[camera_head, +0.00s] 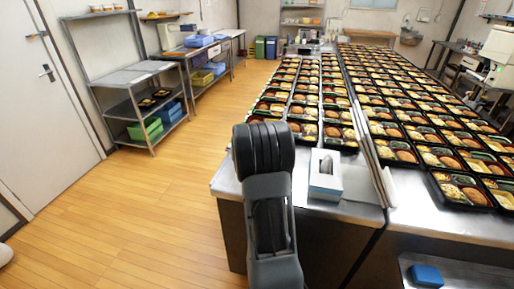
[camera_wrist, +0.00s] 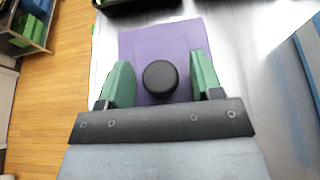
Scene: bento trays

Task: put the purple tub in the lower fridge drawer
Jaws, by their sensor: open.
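In the wrist view a flat purple rectangle (camera_wrist: 140,45) lies on the metal counter. A round black object (camera_wrist: 160,78), seen from above, is over the purple surface. My gripper (camera_wrist: 160,62) is open, its green fingers on either side of the black object with gaps visible. In the head view my arm hides this spot, and the fingers do not show.
Metal counters (camera_head: 352,209) carry rows of filled bento trays (camera_head: 339,140). A white box (camera_head: 325,181) with a grey item stands near the front edge. A blue box (camera_head: 426,275) lies low at right. Shelves (camera_head: 127,76) line the left wall; the wooden floor (camera_head: 130,210) is clear.

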